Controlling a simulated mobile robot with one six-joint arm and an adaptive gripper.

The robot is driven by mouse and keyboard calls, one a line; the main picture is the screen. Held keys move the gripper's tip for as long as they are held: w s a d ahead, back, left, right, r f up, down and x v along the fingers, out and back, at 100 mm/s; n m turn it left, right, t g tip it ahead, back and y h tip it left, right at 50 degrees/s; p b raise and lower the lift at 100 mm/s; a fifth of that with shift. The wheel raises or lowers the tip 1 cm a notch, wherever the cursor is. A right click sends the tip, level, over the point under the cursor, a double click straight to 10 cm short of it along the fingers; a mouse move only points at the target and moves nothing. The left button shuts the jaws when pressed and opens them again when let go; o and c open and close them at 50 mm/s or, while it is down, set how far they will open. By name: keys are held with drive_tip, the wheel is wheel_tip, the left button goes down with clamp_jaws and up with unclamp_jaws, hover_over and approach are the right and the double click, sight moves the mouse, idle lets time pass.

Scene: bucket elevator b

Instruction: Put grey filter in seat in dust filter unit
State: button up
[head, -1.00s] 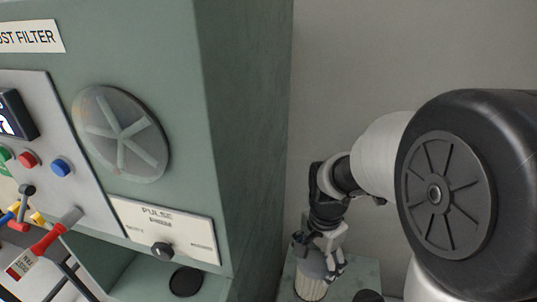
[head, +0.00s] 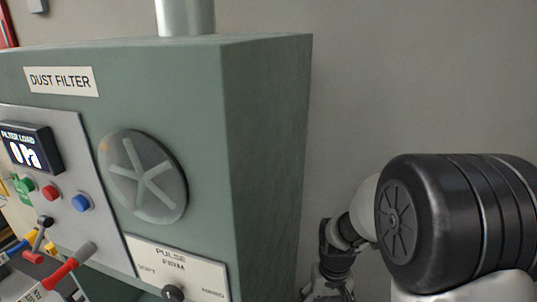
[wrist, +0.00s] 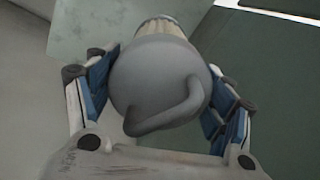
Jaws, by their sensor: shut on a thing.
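The grey filter (wrist: 158,80) is in the wrist view, with a round grey cap, a curved handle on it and a pale pleated body behind. My gripper (wrist: 160,85) has its blue-padded fingers on both sides of the cap and is shut on it. The dust filter unit (head: 265,130) is a green cabinet at the left and centre. Its filter seat cannot be made out; the opening below the panel is mostly cut off.
The cabinet front carries a round grey star-ribbed disc (head: 147,177), a pulse knob plate (head: 185,272), a display (head: 30,148), coloured buttons and a red-handled lever (head: 68,268). A pale green surface (wrist: 95,28) lies behind the filter. Bare wall (head: 400,80) is right of the cabinet.

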drive_tip(key=s+d+r+p, duration=0.3)
drive_tip(key=s+d+r, duration=0.2)
drive_tip(key=r, duration=0.1)
wheel_tip(320, 180, down, 20)
drive_tip(key=n+b, duration=0.1)
drive_tip(key=b, duration=0.4)
drive_tip(key=shift+b, duration=0.35)
drive_tip(key=shift+f, duration=0.1)
drive_tip(key=o, duration=1.5)
drive_tip(key=shift+o, duration=0.2)
